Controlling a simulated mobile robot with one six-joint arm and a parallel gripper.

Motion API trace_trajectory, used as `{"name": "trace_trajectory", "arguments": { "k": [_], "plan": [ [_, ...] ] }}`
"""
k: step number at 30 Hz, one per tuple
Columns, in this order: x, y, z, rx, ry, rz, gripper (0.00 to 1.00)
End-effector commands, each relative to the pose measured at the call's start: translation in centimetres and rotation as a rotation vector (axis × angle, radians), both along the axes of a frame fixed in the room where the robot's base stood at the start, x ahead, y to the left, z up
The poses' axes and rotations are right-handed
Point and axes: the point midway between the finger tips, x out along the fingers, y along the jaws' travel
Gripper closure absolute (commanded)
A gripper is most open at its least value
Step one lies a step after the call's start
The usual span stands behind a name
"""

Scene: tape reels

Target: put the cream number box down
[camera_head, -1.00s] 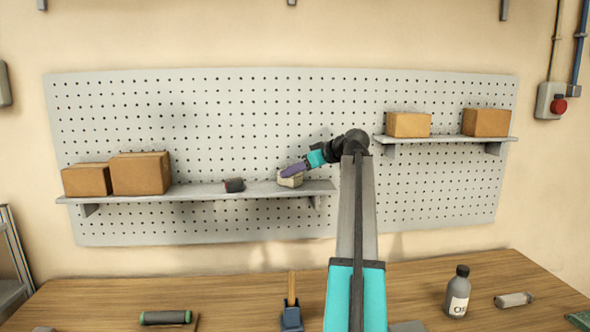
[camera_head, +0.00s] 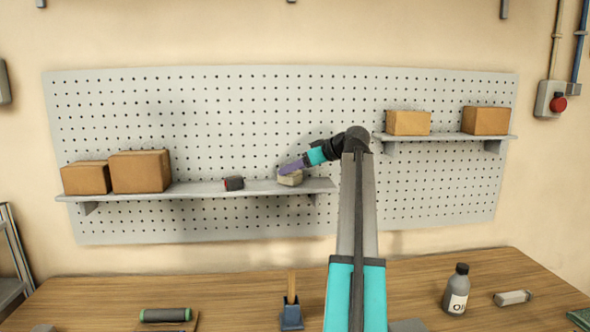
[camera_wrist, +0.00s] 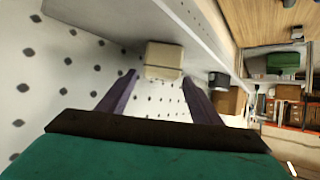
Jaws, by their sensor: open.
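The cream number box (camera_head: 291,179) sits on the left grey shelf (camera_head: 210,192), near its right end. It also shows in the wrist view (camera_wrist: 164,60), just beyond my fingertips. My gripper (camera_head: 288,167) is at the box, coming from the upper right, and partly covers it in the head view. In the wrist view the two purple fingers (camera_wrist: 160,82) are spread apart, with the box ahead of the gap between them and nothing held. The number on the box cannot be made out.
Cardboard boxes (camera_head: 140,171) fill the shelf's left end. The pegboard (camera_head: 250,110) is close behind. A higher shelf (camera_head: 450,138) with two cardboard boxes is to the right.

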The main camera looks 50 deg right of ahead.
Motion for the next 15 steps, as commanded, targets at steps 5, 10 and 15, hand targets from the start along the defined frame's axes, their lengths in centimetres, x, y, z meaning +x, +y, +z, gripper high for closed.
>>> {"name": "trace_trajectory", "arguments": {
  "k": [5,10,15],
  "plan": [
    [-1.7,-0.2,0.7,-0.001,0.000,-0.003,0.41],
    [-4.0,-0.4,2.0,0.000,-0.001,-0.003,0.41],
    [-6.4,-0.7,3.3,-0.001,-0.001,-0.003,0.41]
  ]
}}
